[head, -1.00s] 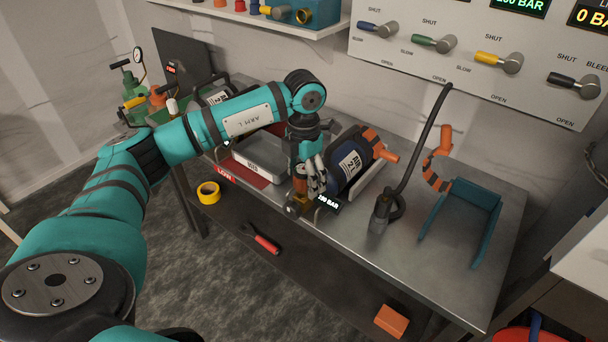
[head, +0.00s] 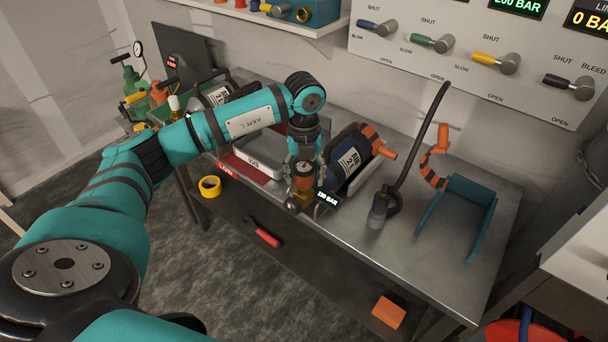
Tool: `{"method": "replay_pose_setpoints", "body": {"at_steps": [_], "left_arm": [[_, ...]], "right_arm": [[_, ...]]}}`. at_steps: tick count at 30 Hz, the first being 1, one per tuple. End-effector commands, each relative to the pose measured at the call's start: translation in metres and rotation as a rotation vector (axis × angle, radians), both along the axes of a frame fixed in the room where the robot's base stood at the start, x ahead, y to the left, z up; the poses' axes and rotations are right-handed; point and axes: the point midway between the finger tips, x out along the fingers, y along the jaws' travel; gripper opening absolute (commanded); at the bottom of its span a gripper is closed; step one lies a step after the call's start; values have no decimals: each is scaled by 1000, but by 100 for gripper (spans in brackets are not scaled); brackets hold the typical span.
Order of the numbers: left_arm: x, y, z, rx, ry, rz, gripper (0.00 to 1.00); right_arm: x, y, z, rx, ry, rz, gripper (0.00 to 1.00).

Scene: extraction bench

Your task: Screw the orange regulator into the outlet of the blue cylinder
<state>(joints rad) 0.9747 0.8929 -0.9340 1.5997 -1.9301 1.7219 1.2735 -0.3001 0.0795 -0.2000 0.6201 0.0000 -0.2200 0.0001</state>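The blue cylinder (head: 345,165), with an orange-banded end and a white label, lies in a cradle on the metal bench. Its brass outlet end (head: 298,201) is at the front left, beside a small pressure display (head: 327,199). The orange regulator (head: 303,183), with a small round gauge face, stands upright just above this brass part. Whether its thread is engaged cannot be seen. My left gripper (head: 305,170) points down from above, with one finger on each side of the regulator. Whether the fingers press on it is too small to tell. My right gripper is not in view.
A black hose (head: 410,150) rises from a grey fitting to the right of the cylinder. Beyond it are a curved orange-black piece (head: 434,170) and a teal bracket (head: 457,215). A grey tray (head: 250,165) is left of the cylinder. The front right bench surface is clear.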

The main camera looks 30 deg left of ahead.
Motion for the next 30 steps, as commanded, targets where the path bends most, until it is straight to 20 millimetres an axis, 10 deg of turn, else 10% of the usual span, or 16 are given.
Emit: {"method": "replay_pose_setpoints", "body": {"at_steps": [10, 20, 21, 30], "left_arm": [[0, 0, 0, -1, -1, -2, 8], [1, 0, -2, 0, -4, -394, 7], [0, 0, 0, -1, -2, -381, 51], [0, 0, 0, 0, 0, -376, 73]], "right_arm": [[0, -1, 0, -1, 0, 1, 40], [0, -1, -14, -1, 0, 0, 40], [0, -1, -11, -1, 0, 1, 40], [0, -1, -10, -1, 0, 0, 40]]}}
